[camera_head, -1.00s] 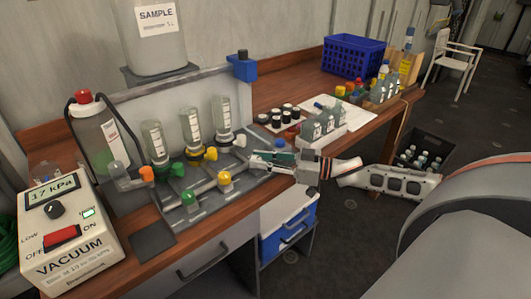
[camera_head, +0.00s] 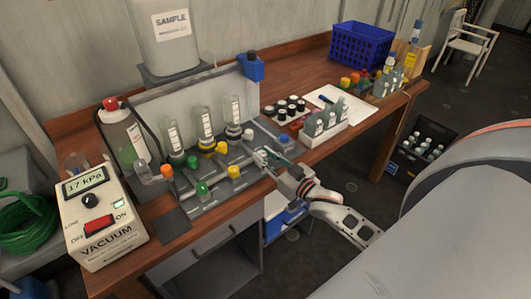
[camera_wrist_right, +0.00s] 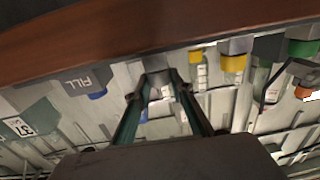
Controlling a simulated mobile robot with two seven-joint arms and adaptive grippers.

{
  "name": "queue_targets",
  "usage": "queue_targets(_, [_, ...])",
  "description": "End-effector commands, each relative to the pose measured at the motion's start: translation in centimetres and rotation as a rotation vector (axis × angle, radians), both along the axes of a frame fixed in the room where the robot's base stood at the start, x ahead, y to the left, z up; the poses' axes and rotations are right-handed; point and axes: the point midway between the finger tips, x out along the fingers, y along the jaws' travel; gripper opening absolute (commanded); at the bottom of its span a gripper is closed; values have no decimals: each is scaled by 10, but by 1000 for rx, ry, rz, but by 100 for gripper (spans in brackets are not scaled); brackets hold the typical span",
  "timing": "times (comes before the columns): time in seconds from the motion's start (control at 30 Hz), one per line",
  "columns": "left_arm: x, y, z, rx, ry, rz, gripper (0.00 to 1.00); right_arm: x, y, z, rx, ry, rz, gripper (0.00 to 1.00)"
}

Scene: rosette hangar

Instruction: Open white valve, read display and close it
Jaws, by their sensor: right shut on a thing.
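My right gripper (camera_head: 266,157) is at the right end of the valve block, at the front white valve (camera_head: 259,159). It is shut on what appears to be that valve's handle, mostly hidden by the fingers. In the wrist view the fingers (camera_wrist_right: 160,78) close around a pale part. Another white valve knob (camera_head: 248,134) stands behind, free of the gripper. The display (camera_head: 85,182) on the white vacuum box (camera_head: 110,240) reads 17 kPa. My left gripper is not in view.
Yellow (camera_head: 233,172) and green (camera_head: 202,188) valves sit left of the gripper. Upturned bottles (camera_head: 231,110) stand behind them. A white bottle rack (camera_head: 325,130) is close on the right.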

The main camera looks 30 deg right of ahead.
Motion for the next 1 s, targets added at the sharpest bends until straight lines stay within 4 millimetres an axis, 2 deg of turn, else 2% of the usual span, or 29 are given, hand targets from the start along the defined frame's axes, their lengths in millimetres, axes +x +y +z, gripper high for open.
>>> queue_targets(0.5, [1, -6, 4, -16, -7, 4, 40, 0, 5, -2, 5, 3, -245, 1])
queue_targets(1.0, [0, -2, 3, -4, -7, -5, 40, 0, 5, -1, -1, 0, -308, 1])
